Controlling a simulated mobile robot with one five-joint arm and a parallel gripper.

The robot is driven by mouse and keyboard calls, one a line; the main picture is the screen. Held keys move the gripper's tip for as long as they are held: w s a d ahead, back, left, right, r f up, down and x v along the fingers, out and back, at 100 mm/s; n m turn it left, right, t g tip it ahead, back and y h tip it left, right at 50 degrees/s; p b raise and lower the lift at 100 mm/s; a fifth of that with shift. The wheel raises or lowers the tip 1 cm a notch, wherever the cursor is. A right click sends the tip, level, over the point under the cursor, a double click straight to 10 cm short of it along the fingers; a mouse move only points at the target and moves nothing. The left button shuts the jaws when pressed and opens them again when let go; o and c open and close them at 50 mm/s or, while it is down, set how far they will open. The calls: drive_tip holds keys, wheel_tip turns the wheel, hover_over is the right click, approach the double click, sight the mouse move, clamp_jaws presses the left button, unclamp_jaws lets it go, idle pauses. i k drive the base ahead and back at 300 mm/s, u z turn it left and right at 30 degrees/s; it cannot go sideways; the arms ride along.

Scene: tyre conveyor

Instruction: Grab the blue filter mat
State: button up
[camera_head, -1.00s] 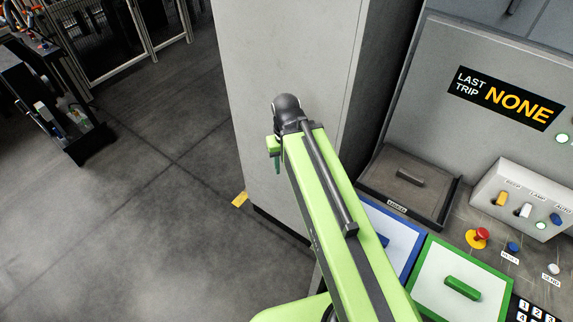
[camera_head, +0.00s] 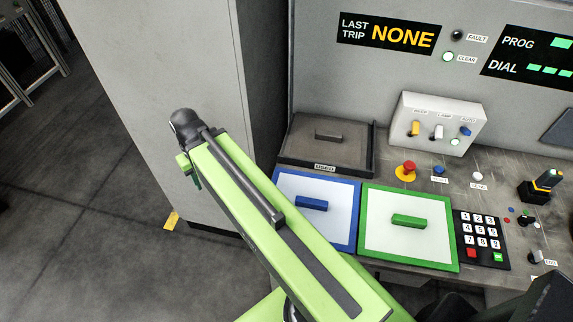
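The blue filter mat (camera_head: 325,220) is a white square panel with a blue border and a blue bar handle (camera_head: 311,203). It lies on the bench right of my arm, and my arm passes in front of its lower left edge. My gripper (camera_head: 194,178) is at the far end of the green arm, left of the mat and apart from it in the picture, in front of the grey cabinet. Only a small part of it shows below the dark wrist joint, so its fingers cannot be made out.
A green-bordered mat (camera_head: 385,242) with a green handle lies right of the blue one. A dark tray labelled USED (camera_head: 350,157) sits behind. A switch box (camera_head: 450,105), red button (camera_head: 408,168) and keypad (camera_head: 478,240) stand nearby. A tall grey cabinet (camera_head: 170,70) stands at left.

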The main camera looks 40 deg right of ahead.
sight(331, 204)
drive_tip(key=z, duration=0.1)
drive_tip(key=k, duration=1.6)
drive_tip(key=u, duration=0.75)
drive_tip(key=i, duration=1)
drive_tip(key=u, duration=0.05)
